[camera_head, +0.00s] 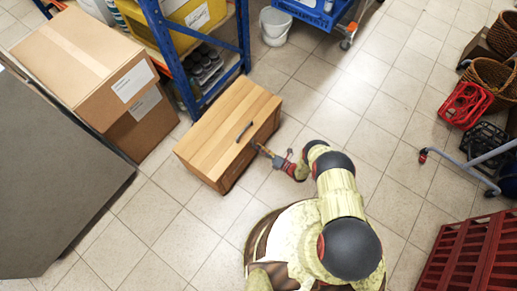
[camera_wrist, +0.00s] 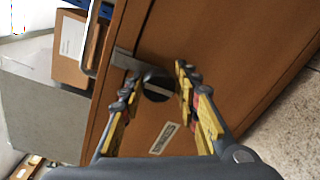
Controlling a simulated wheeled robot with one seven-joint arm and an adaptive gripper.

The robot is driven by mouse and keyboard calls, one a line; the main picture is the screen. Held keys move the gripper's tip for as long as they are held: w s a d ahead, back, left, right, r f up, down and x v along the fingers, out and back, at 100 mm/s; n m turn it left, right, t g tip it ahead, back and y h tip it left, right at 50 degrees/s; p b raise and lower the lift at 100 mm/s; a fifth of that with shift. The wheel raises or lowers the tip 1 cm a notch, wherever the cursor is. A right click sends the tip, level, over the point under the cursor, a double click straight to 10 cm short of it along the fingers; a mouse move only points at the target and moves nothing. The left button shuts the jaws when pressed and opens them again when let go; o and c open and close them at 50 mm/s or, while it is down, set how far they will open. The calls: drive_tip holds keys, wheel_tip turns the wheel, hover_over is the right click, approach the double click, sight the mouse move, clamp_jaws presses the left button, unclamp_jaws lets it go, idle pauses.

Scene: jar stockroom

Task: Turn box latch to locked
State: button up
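The wooden box (camera_head: 222,128) stands on the tiled floor at the middle of the head view, with a dark handle (camera_head: 244,132) on its lid. In the wrist view its brown face (camera_wrist: 225,40) fills much of the picture. The latch (camera_wrist: 157,84) on that face has a dark round hub and a grey arm reaching up-left toward the box edge. My gripper (camera_wrist: 157,80) is open, with one finger on each side of the hub; I cannot tell whether they touch it. In the head view my gripper (camera_head: 262,150) is at the box's right side, too small to read the latch.
A small label (camera_wrist: 164,138) sits on the face near the latch. Cardboard boxes (camera_head: 85,65) and a blue shelf rack (camera_head: 180,60) stand close behind the box. A grey cabinet (camera_head: 50,180) is at the left. Red crates (camera_head: 470,255) stand at lower right; open floor lies between.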

drive_tip(key=o, duration=0.3)
drive_tip(key=shift+o, duration=0.2)
drive_tip(key=shift+s+d, duration=0.1)
drive_tip(key=v, duration=1.1)
drive_tip(key=shift+s+d, duration=0.2)
drive_tip(key=shift+d, duration=0.05)
drive_tip(key=shift+r, duration=0.1)
drive_tip(key=s+d+r+p, duration=0.2)
drive_tip(key=s+d+r, duration=0.4)
drive_tip(key=d+r, duration=0.1)
drive_tip(key=shift+d, duration=0.45)
drive_tip(key=shift+s, duration=0.1)
idle(0.4)
